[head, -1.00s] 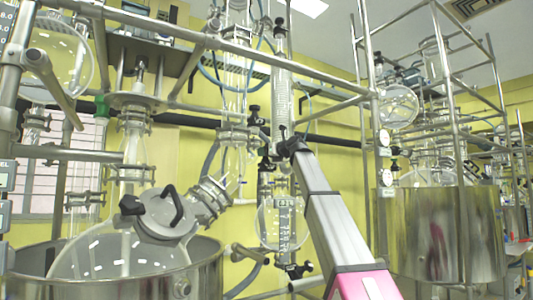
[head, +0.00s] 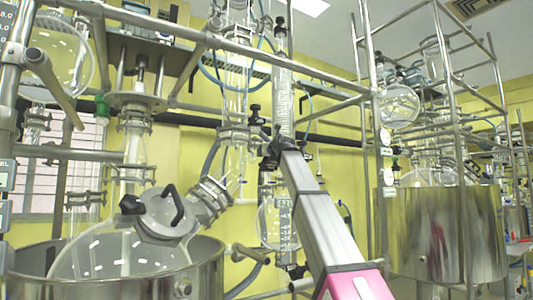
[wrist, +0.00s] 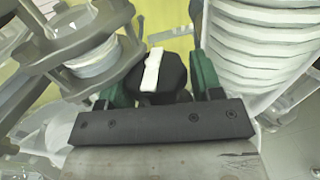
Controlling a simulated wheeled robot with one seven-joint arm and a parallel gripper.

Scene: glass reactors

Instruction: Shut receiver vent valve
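In the wrist view a black round valve knob (wrist: 172,82) with a white bar-shaped mark (wrist: 152,70) lies between the green fingers of my gripper (wrist: 158,80). The fingers are spread on either side of it. A narrow gap shows at the right finger; I cannot tell whether the left finger touches. In the head view my gripper (head: 277,150) is at the end of my arm, among the glassware by the tall graduated column (head: 284,100). The knob between the fingers cannot be made out there. The round receiver flask (head: 268,222) is partly behind my arm.
Steel frame bars (head: 330,78) cross above and right of my arm. A large glass reactor vessel (head: 115,250) sits in a steel pot (head: 208,275) at left. Another steel pot (head: 440,235) stands at right. Ribbed white glass (wrist: 262,50) is close to the right finger.

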